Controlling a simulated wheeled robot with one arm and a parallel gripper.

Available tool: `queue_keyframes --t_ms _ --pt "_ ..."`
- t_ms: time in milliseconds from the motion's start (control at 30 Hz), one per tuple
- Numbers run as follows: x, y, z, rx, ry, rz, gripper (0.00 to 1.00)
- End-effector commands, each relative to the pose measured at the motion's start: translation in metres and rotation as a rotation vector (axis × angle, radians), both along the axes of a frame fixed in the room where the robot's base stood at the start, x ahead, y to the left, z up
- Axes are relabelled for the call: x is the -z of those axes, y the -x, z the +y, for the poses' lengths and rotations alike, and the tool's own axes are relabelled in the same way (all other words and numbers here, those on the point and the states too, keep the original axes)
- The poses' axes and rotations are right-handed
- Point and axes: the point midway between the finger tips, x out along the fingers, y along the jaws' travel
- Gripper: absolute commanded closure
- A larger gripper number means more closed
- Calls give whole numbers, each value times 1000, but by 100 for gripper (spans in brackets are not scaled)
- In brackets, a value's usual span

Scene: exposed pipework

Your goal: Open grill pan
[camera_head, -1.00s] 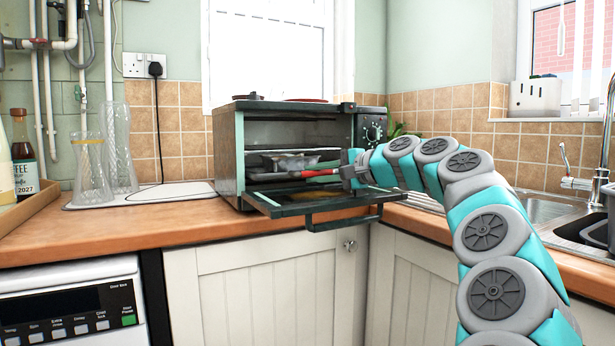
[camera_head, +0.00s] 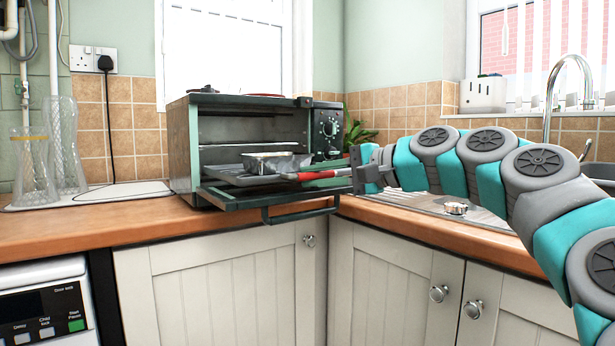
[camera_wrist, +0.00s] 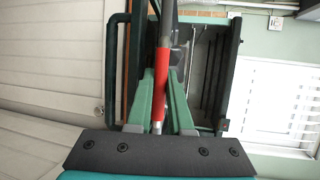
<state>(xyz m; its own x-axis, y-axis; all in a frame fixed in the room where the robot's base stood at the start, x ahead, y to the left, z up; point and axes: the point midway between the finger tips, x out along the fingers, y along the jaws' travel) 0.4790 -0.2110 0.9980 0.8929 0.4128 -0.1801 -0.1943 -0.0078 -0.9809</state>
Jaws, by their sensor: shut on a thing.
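The grill pan (camera_head: 241,177) is a grey metal tray with a red handle (camera_head: 304,176). It sticks partly out of the front of the small green and black oven (camera_head: 181,150), above the lowered oven door (camera_head: 262,197). A silver foil-like container (camera_head: 276,163) sits on the pan. My gripper (camera_head: 335,178) is at the right of the oven front, shut on the handle. In the wrist view the red handle (camera_wrist: 163,84) runs between the two green fingers of my gripper (camera_wrist: 162,95). The back of the pan inside the oven is hidden.
The wooden worktop (camera_head: 95,212) runs under the oven. Glass vases (camera_head: 66,145) stand at the left. The sink and tap (camera_head: 556,95) are at the right. The open door's handle bar (camera_head: 300,212) juts out over the worktop edge.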

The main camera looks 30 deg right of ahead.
Motion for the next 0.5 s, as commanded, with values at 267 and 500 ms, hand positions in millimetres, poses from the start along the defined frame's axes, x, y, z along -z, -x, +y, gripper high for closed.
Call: queue_keyframes --t_ms 267,500 --pt "1 2 0 -1 0 2 100" --pt "1 2 0 0 0 1 68"
